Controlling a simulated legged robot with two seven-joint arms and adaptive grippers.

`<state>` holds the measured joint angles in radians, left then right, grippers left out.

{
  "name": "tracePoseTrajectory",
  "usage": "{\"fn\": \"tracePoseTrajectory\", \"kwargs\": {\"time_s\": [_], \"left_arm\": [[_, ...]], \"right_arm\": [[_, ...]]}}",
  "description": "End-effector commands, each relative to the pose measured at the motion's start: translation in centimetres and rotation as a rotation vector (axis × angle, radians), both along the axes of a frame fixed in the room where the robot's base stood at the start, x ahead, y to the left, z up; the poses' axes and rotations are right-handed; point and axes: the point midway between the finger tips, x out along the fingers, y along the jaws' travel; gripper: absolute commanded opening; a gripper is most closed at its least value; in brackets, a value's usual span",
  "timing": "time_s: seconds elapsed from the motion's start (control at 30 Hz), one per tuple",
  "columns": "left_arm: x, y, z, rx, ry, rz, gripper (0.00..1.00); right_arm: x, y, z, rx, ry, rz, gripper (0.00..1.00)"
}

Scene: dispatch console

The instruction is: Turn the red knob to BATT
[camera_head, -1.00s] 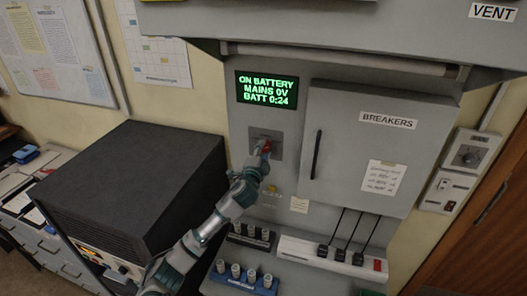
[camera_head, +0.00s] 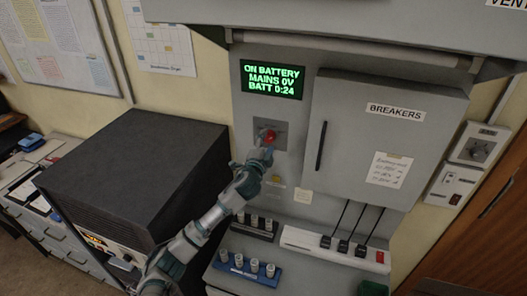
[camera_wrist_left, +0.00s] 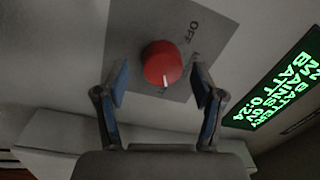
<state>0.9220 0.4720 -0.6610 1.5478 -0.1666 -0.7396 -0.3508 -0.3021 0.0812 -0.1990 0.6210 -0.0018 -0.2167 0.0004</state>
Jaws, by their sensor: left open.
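The red knob (camera_head: 268,135) sits on a grey square plate (camera_head: 277,127) under the green display, on the console's front. In the left wrist view the knob (camera_wrist_left: 162,62) has a white mark pointing to the picture's bottom. The plate reads OFF at its upper right; another label beside the knob is partly hidden. My left gripper (camera_head: 264,147) is just below the knob in the head view. In the left wrist view my left gripper (camera_wrist_left: 160,92) is open, one finger to each side of the knob, with gaps visible. My right gripper is not in view.
The display (camera_head: 272,79) reads ON BATTERY, MAINS 0V, BATT 0:24. A closed BREAKERS cabinet (camera_head: 380,145) with a dark handle is right of the knob. Below are a power strip (camera_head: 300,240) with plugs and a blue rack (camera_head: 232,265). A dark box (camera_head: 135,170) stands left.

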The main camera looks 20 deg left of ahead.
Motion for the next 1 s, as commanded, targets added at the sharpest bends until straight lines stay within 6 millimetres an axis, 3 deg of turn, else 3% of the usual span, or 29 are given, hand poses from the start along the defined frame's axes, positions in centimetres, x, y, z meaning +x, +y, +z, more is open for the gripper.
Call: {"fn": "tracePoseTrajectory", "kwargs": {"time_s": [0.5, 0.7, 1.0], "left_arm": [[-9.6, 0.1, -0.9, 0.000, 0.007, 0.000, 0.68], [-10.7, 0.2, -1.0, 0.001, 0.008, 0.001, 0.68], [-10.7, 0.2, -1.0, 0.000, 0.008, 0.001, 0.68]], "right_arm": [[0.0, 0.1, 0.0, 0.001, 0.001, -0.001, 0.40], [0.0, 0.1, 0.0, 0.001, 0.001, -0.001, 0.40], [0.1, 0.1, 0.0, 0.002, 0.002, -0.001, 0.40]]}}
